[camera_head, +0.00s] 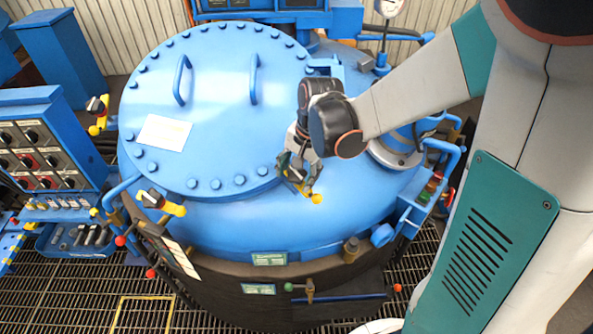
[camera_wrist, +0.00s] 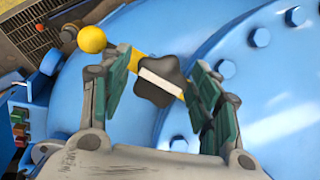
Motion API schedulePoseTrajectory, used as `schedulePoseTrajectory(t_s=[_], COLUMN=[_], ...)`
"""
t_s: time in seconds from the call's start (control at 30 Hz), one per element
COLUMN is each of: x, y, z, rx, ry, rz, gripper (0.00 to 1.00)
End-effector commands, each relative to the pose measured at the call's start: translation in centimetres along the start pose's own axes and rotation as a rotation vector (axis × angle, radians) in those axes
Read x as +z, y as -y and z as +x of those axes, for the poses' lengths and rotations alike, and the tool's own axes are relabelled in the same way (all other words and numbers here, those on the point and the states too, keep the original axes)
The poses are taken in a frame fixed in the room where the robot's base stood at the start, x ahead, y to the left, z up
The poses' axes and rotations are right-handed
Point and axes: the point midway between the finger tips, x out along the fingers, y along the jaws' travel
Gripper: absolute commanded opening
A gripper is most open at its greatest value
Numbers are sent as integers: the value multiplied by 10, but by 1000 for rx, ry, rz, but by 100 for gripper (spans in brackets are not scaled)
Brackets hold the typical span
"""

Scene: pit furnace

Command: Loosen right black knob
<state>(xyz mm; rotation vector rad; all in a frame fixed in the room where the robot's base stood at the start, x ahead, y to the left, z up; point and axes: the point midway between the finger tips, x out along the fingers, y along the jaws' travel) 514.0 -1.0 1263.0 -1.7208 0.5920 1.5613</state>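The right black knob (camera_wrist: 158,92) is a lobed knob with a white stripe on a yellow lever that ends in a yellow ball (camera_wrist: 91,39). In the wrist view it sits between the two green-padded fingers of my gripper (camera_wrist: 162,92). The fingers are apart, with a clear gap on the knob's left side; the right finger is closer to it. In the head view my gripper (camera_head: 297,172) is over the lid's lower right edge, largely covering this knob. The yellow ball (camera_head: 317,199) shows just beyond the fingers.
The round blue furnace lid (camera_head: 215,110) has bolts around its rim and two handles. Other black knobs on yellow levers stand at the lid's lower left (camera_head: 152,198) and left (camera_head: 97,105). A control panel (camera_head: 40,155) is at far left. Blue pipes are close right of my gripper.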

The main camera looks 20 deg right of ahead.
Motion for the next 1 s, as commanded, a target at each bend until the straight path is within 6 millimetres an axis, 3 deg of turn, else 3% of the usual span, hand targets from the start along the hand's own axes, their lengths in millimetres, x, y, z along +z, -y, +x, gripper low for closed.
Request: schedulePoseTrajectory(t_s=[0.03,0.13,0.57,1.0], x=[0,0,0,1], y=[0,0,0,2], z=[0,0,1,2], rx=[0,0,20,137], ry=[0,0,0,0], rz=[0,0,-56,-382], gripper=[38,18,18,18])
